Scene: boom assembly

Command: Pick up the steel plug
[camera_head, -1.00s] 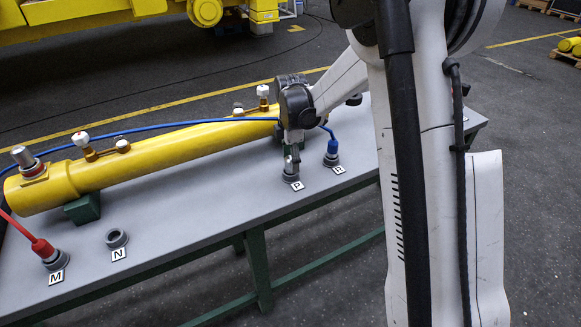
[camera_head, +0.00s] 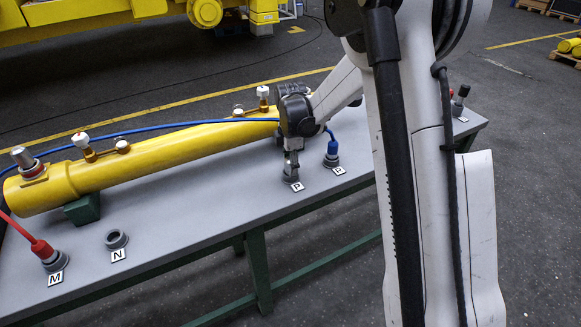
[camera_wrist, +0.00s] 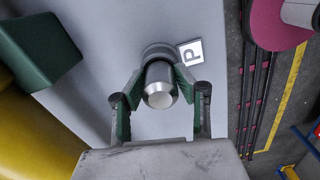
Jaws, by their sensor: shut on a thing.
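The steel plug (camera_wrist: 160,88) is a short metal cylinder in the middle of the wrist view. It stands at the grey ring socket (camera_wrist: 158,52) next to the label P. My gripper (camera_wrist: 160,98) has its green-padded fingers on both sides of the plug and is shut on it. In the head view my gripper (camera_head: 291,168) points down at the socket marked P (camera_head: 297,187), and the plug is mostly hidden there by the fingers. The wrist view does not show clearly whether the plug is still seated in the socket.
A blue plug (camera_head: 332,150) with a blue hose stands just right of my gripper. A red plug (camera_head: 42,250) sits at M, and socket N (camera_head: 117,239) is empty. A yellow cylinder (camera_head: 160,152) lies along the back of the grey table (camera_head: 190,240).

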